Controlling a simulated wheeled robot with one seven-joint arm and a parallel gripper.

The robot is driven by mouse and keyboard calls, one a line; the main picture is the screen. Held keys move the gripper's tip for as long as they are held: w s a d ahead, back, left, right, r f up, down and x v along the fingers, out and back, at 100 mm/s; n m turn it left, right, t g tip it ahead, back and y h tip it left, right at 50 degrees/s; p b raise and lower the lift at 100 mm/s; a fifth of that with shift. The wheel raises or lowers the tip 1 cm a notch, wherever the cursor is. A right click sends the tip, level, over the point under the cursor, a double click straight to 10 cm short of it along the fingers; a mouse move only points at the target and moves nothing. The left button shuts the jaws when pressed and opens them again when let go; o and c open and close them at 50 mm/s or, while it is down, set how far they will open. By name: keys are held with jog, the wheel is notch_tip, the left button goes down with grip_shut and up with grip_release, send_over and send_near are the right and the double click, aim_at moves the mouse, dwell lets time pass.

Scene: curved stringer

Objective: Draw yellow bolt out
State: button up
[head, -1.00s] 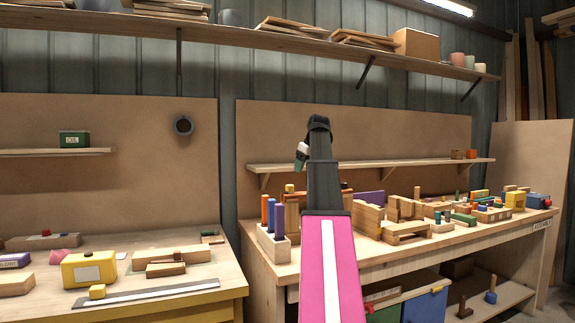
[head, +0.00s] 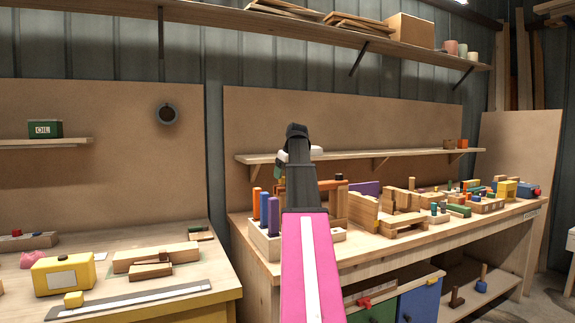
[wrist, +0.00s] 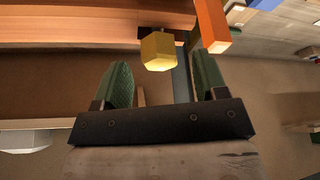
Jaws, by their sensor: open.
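The yellow bolt (wrist: 158,50) shows in the wrist view as a faceted yellow head below a wooden beam (wrist: 80,28). My gripper (wrist: 161,74) is open, its two green-padded fingers spread on either side of the bolt head in the picture. The head appears just beyond or level with the fingertips; the depth gap is hard to tell. No finger visibly touches it. In the head view my arm's dark end hides the bolt, and the fingers cannot be made out there.
An orange bar (wrist: 212,26) stands close by the right finger in the wrist view. A wooden block with blue and purple pegs (head: 265,240) stands left of my arm in the head view. Several wooden assemblies fill the bench (head: 400,246) to the right.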

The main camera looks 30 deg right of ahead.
jog(key=shift+x, duration=1.45)
jog(key=c, duration=1.1)
jog(key=shift+r+n+g+y, duration=0.1)
jog(key=shift+n+g+y, duration=0.35)
jog(key=shift+n, duration=1.35)
jog(key=shift+n+y, duration=0.35)
jog(key=shift+n, duration=0.35)
jog(key=shift+n+g, duration=0.25)
jog(key=shift+n, duration=0.45)
